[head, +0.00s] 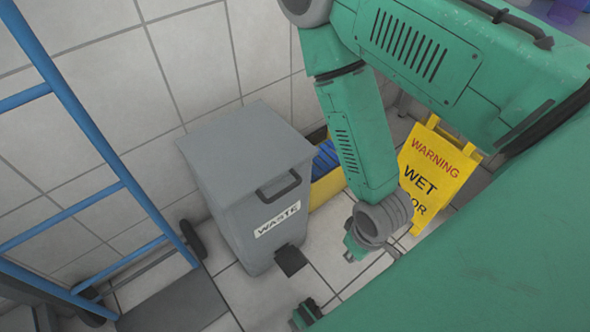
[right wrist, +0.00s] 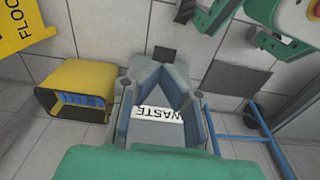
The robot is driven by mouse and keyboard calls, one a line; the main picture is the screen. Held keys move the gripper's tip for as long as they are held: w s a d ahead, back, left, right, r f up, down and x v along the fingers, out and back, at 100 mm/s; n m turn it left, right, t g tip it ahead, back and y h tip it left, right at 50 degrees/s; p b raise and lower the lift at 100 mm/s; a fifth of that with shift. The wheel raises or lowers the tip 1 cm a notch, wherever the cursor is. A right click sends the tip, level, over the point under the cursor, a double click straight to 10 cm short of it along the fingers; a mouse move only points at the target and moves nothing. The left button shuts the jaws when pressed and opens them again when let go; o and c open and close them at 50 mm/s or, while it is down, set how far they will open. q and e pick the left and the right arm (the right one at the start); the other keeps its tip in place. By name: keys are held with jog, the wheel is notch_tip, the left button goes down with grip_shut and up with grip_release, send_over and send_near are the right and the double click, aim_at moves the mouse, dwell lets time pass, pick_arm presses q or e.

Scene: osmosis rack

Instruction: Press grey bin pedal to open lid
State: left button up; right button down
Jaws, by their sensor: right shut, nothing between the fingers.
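The grey waste bin (head: 240,170) stands against the wall with its lid closed. Its WASTE label (head: 277,219) faces me, and its dark pedal (head: 291,260) juts out at the foot of the front. My right gripper (head: 353,245) is to the right of the pedal in the head view, apart from it. In the right wrist view the bin appears upside down. The gripper's grey fingers (right wrist: 164,72) meet at the tips, shut and empty. The label (right wrist: 158,114) shows between them and the pedal (right wrist: 165,54) lies just beyond the tips.
A blue hand truck (head: 125,185) stands left of the bin, its plate (head: 175,300) on the floor. A yellow crate (right wrist: 73,90) with blue contents is beside the bin. A yellow wet floor sign (head: 433,178) stands behind my right arm. Tiled floor is clear before the pedal.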

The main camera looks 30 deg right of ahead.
notch_tip(320, 180, down, 8)
jog(key=w+a+f+b, duration=0.1)
jog(key=b, duration=0.3)
jog(key=m+g+b, duration=0.1)
jog(key=m+b, duration=0.1)
jog(key=m, duration=0.9)
send_over(296, 264)
jog(key=shift+y, duration=0.4)
notch_tip(296, 264, down, 20)
jog(key=shift+d+r, duration=0.1)
pick_arm(q)
notch_tip(296, 264, down, 8)
jog(key=shift+f, duration=0.2)
pick_arm(e)
jog(key=shift+w+d+f+m, duration=0.25)
jog(key=shift+w+m, duration=0.05)
pick_arm(q)
jog(key=shift+f, duration=0.1)
pick_arm(e)
jog(key=shift+f, duration=0.1)
